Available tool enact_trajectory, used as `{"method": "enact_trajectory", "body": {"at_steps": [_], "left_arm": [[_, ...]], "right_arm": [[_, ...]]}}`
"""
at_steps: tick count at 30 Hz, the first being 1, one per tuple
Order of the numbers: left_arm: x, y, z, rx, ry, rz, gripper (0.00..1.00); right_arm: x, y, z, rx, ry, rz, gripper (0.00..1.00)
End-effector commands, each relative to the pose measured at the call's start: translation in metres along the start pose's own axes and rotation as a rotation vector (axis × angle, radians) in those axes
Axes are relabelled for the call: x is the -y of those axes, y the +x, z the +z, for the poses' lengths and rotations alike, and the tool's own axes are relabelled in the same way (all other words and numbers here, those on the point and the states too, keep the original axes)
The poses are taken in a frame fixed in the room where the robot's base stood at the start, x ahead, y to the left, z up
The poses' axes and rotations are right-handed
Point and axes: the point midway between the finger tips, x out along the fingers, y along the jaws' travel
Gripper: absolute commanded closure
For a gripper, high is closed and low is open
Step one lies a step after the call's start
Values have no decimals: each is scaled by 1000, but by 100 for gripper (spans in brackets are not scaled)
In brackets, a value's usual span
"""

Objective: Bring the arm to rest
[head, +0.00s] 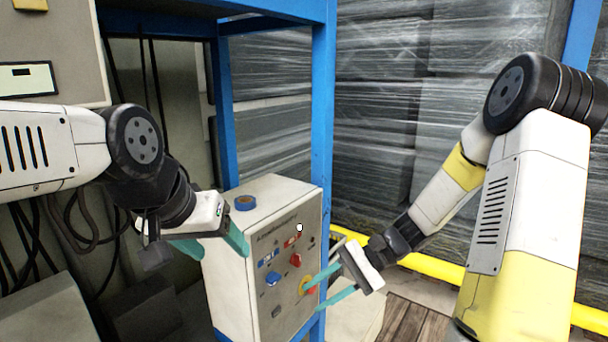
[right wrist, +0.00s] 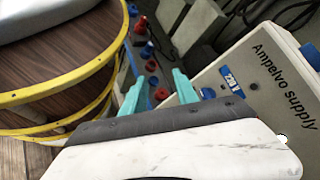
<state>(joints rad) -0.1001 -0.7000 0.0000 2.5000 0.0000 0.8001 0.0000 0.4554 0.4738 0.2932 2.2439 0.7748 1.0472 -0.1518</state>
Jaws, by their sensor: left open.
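The task names no object besides the arm. My left arm comes in from the left in the head view, and its gripper (head: 212,246) hangs beside the left side of a grey-white control box, teal fingers apart with nothing seen between them. My right arm reaches in from the right with its elbow high. Its gripper (head: 312,297) is low in front of the box's panel, near a red-and-yellow button (head: 308,286). In the right wrist view its teal fingers (right wrist: 158,80) stand apart, with a red knob (right wrist: 160,93) showing in the gap. Whether they touch it is unclear.
The control box (head: 225,262) carries a blue tape ring (head: 245,203) on top and coloured knobs on its panel. Blue posts (head: 322,120) stand behind it. Wrapped stacks (head: 380,110) fill the back. A yellow rail (head: 432,267) runs low at the right. Cables hang at the left.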

Motion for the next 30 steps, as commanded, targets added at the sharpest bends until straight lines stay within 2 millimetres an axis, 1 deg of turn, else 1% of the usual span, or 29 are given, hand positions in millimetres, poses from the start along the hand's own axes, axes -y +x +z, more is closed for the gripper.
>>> {"method": "enact_trajectory", "body": {"at_steps": [1, 6, 11, 15, 21, 24, 27, 30], "left_arm": [[0, 0, 0, 0, 0, 0, 35], [0, 0, 0, 0, 0, 0, 35], [0, 0, 0, 0, 0, 0, 35], [0, 0, 0, 0, 0, 0, 35], [0, 0, 0, 0, 0, 0, 35], [0, 0, 0, 0, 0, 0, 35], [0, 0, 0, 0, 0, 0, 35], [0, 0, 0, 0, 0, 0, 35]], "right_arm": [[0, -8, 11, -55, -62, 67, 65], [-6, -36, 40, -230, -242, 258, 65], [-8, -66, 68, -407, -413, 401, 65], [-7, -95, 94, -568, -563, 495, 65], [-5, -134, 130, -791, -757, 569, 65], [-6, -147, 142, -870, -825, 584, 65], [-6, -156, 150, -923, -867, 590, 65], [-7, -160, 154, -946, -886, 593, 65]]}}
